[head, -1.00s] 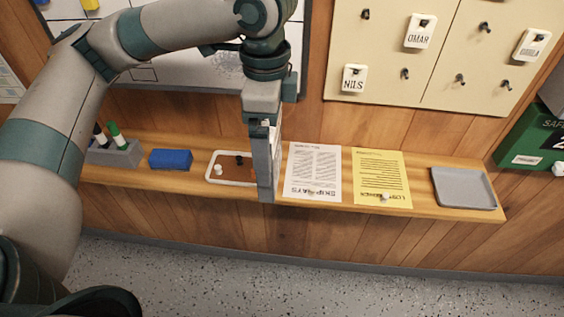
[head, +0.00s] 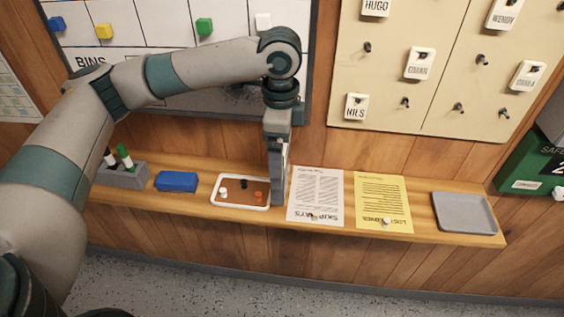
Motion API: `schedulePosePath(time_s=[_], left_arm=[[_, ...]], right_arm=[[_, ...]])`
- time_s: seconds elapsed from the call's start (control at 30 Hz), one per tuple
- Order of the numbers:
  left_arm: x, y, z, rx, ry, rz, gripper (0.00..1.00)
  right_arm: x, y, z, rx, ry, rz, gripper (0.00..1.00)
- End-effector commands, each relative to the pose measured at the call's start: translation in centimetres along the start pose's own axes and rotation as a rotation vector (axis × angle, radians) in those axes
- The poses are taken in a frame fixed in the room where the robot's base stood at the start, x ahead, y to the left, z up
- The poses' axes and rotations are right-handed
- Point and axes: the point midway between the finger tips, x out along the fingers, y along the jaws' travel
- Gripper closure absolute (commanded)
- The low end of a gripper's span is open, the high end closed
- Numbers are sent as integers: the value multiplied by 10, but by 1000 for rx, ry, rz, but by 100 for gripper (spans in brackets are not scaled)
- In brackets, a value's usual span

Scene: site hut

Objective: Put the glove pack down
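I cannot make out a glove pack in the head view. My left gripper (head: 277,200) points straight down at the shelf (head: 465,239), between the white-rimmed tray (head: 218,203) and the white sheet (head: 318,190). It is seen edge-on, so the gap between its fingers and anything held there are hidden. I cannot tell whether its tips touch the shelf. My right gripper is not in view.
The tray holds several small pegs. A blue block (head: 176,182) and a grey pen holder (head: 124,176) stand left. A yellow sheet (head: 383,200) and an empty grey tray (head: 464,213) lie right. A tag board (head: 440,110) and green box (head: 532,165) are on the wall.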

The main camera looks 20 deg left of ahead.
Motion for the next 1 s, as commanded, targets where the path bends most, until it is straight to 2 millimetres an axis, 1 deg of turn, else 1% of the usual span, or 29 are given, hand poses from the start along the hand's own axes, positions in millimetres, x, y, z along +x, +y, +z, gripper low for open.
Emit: schedulePosePath(time_s=[0.03,0.13,0.23,0.4,0.57,0.67,0.9,1.0], left_arm=[[2,-6,0,-2,-1,2,31],[8,-15,-1,0,0,0,31],[11,-18,0,1,0,0,31],[11,-19,0,1,0,-1,31],[12,-18,0,1,0,0,31],[18,-18,0,1,-1,1,31],[46,-18,0,1,-1,2,31],[50,-18,0,1,1,0,31]], right_arm=[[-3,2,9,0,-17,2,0],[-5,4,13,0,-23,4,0],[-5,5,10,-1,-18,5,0],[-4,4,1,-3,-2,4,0],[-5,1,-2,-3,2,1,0],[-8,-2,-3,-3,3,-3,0],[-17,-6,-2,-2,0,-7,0],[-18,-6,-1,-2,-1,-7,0]])
